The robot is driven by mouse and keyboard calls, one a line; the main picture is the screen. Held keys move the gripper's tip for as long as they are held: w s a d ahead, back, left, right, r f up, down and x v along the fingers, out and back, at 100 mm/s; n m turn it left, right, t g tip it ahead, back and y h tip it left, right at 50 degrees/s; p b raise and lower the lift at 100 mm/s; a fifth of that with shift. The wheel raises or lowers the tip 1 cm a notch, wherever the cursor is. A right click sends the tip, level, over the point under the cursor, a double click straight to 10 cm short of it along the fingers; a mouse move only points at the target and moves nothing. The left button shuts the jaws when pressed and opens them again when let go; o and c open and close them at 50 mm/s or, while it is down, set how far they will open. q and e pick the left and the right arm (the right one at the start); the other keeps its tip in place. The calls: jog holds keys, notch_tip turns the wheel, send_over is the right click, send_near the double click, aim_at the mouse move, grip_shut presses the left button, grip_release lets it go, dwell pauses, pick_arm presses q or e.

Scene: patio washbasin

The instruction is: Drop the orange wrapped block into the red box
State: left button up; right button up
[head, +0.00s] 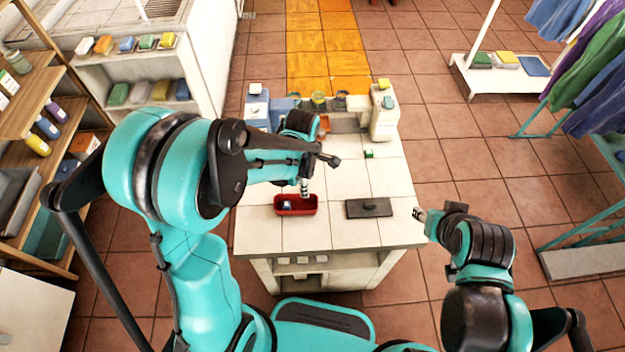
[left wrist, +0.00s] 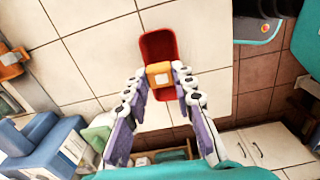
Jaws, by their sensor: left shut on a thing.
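The red box (head: 309,206) sits on the light tiled counter near its front edge; in the left wrist view its red floor (left wrist: 158,46) shows beyond my fingers. My left gripper (head: 304,190) is over the box. In the left wrist view the gripper (left wrist: 161,78) is shut on the orange wrapped block (left wrist: 160,69), which has a pale band. The block appears above the box and covers its middle. In the head view I cannot make out the block. My right gripper (head: 420,213) is off the counter's right side, its jaws too small to read.
A dark slab (head: 360,210) lies right of the box. A small green block (head: 369,154) lies farther back. A pale jug (head: 384,120) and several containers line the counter's back. The counter's right middle (head: 390,180) is clear.

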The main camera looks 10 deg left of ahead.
pick_arm(q)
jog(key=shift+f+b, duration=0.3)
jog(key=shift+f, duration=0.2)
notch_tip(320, 180, down, 5)
jog(key=b, duration=0.4)
jog(key=o, duration=0.9)
jog(key=shift+o, duration=0.2)
jog(key=shift+r, duration=0.1)
notch_tip(320, 180, up, 12)
jog(key=shift+f, duration=0.1)
